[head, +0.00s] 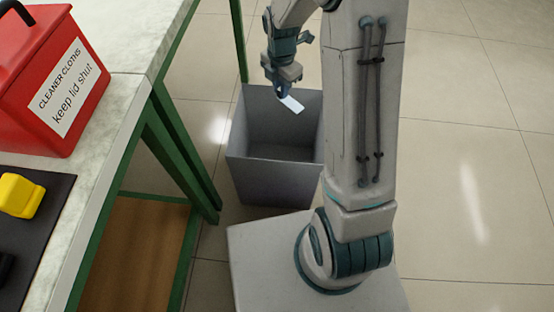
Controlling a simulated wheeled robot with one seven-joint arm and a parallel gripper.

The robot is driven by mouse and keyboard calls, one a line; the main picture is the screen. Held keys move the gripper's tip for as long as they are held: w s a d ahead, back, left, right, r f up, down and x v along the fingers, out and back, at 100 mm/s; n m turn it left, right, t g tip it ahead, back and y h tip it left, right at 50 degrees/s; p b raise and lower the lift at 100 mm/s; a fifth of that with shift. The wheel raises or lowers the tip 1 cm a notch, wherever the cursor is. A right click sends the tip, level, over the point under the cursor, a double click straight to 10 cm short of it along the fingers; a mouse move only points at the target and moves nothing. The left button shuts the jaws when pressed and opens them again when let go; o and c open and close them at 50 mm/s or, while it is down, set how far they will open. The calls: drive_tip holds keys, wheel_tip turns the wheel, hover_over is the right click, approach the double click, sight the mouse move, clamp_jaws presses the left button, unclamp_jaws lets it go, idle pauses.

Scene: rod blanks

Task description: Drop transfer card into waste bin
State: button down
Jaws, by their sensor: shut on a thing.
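My gripper (283,91) is shut on the transfer card (292,104), a small white flat piece that sticks out tilted below the fingers. The waste bin (272,182) is a grey, open-topped square bin standing on the floor. In the head view my gripper and the card appear over the bin's opening, near its back side. Their exact height above the rim is hard to tell. The part of the card between the fingers is hidden. The bin's right side is partly hidden behind my arm. The visible inside of the bin looks empty.
A bench (121,88) with a pale top and green legs stands left of the bin. On it are a red box (60,75) labelled "CLEANER CLOTHS keep lid shut" and a dark mat (38,226) with a yellow object (20,196). The tiled floor at right is clear.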

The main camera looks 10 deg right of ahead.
drive_tip(key=shift+f+b, duration=2.2)
drive_tip(key=shift+f, duration=0.65)
drive_tip(key=c, duration=1.3)
unclamp_jaws()
drive_tip(key=shift+r, duration=0.15)
wheel_tip(320, 180, up, 14)
drive_tip(key=p, duration=0.5)
drive_tip(key=shift+f, duration=0.2)
